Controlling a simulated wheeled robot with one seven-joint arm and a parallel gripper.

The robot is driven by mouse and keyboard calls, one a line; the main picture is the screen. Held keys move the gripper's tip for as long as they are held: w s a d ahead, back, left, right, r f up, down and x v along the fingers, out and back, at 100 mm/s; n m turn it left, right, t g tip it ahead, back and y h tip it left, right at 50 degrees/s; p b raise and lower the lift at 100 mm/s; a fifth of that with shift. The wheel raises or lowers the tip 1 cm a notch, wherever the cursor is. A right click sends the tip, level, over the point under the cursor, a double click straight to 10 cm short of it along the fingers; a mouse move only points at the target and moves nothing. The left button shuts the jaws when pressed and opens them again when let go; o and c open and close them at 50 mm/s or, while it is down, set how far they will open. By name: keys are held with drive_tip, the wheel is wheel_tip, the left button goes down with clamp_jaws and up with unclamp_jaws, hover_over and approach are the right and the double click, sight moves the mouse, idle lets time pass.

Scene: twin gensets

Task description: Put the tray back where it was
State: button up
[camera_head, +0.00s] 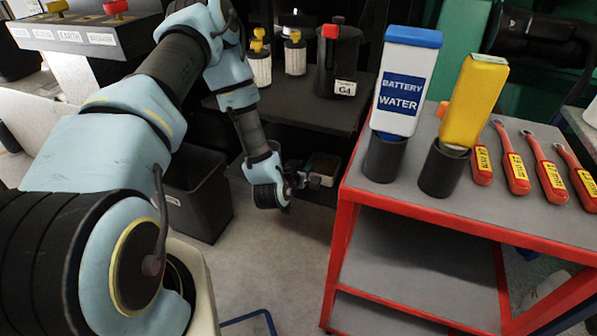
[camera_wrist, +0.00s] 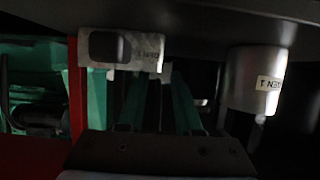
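In the head view my arm reaches down to the low space beneath the dark shelf. In the wrist view the dark gripper body (camera_wrist: 160,152) fills the bottom of the picture.
A dark shelf (camera_head: 300,118) overhangs the gripper. A grey cylinder (camera_wrist: 258,82) with a label hangs at right in the wrist view. A red-framed cart (camera_head: 345,225) stands right of the gripper, and a black bin (camera_head: 195,190) stands left. Floor (camera_head: 265,255) between them is clear.

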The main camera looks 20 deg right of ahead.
drive_tip(key=v, duration=0.5)
drive_tip(key=shift+s+a+r, duration=0.15)
drive_tip(key=shift+s+a, duration=0.1)
drive_tip(key=shift+a, duration=0.05)
drive_tip(key=shift+w+a+r, duration=0.15)
drive_tip(key=shift+w+r, duration=0.05)
drive_tip(key=shift+w, duration=0.1)
drive_tip(key=w+a+r+n+g+y, duration=0.1)
drive_tip(key=w+a+r+g+y, duration=0.15)
drive_tip(key=a+r, duration=0.35)
drive_tip(key=w+a+r+n+g+y, duration=0.1)
drive_tip(key=w+a+r+y, duration=0.2)
drive_tip(key=a, duration=0.6)
drive_tip(key=s+a+r+n+g+y, duration=0.3)
drive_tip(key=s+a+r+n+g, duration=0.2)
drive_tip(key=s+a+r, duration=0.7)
drive_tip(key=s+a, duration=0.1)
drive_tip(key=a, duration=0.1)
drive_tip(key=shift+a, duration=0.35)
drive_tip(key=shift+r+y, duration=0.1)
drive_tip(key=shift+y, duration=0.15)
